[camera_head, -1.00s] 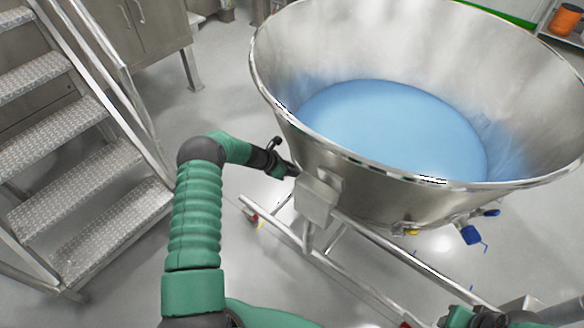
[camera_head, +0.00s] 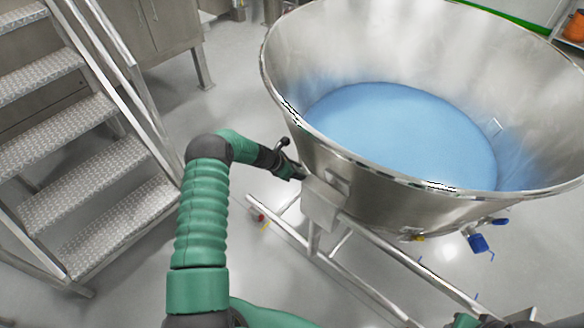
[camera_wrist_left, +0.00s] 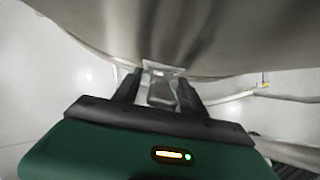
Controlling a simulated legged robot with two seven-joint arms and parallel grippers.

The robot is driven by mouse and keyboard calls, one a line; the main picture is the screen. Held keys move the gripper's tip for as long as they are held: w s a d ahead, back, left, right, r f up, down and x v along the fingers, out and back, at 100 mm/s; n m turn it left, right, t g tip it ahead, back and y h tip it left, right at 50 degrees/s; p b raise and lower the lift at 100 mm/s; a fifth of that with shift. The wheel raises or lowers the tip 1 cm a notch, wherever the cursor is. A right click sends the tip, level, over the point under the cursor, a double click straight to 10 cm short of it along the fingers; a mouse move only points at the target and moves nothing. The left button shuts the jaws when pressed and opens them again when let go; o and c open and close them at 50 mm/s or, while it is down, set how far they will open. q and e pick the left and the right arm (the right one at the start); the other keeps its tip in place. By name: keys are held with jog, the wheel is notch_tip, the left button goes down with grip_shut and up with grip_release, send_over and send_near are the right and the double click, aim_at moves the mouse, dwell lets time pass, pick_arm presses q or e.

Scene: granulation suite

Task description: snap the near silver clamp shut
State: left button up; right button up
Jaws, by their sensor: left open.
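My left gripper (camera_head: 299,173) comes in from the left beside the outer wall of the big steel bowl (camera_head: 385,190), close to a boxy steel bracket (camera_head: 321,203). In the left wrist view its two dark fingers (camera_wrist_left: 158,92) are apart. A small silver piece (camera_wrist_left: 161,90) shows between and just beyond them, under the bowl's curved wall. It may be the near clamp; I cannot tell whether it is open or shut, or whether the fingers touch it. Part of my right arm shows at the bottom right edge of the head view; its fingers cannot be made out.
The bowl holds blue material (camera_head: 400,130) and stands on a tubular steel frame (camera_head: 360,285). A blue-handled fitting (camera_head: 479,243) sits under its right side. Metal steps (camera_head: 110,190) stand at the left. Bare floor (camera_head: 240,100) lies between steps and bowl.

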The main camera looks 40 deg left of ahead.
pick_arm(q)
jog(key=p+v, duration=0.3)
jog(key=v, duration=1.3)
jog(key=shift+s+a+f, duration=0.1)
jog(key=shift+a, duration=0.05)
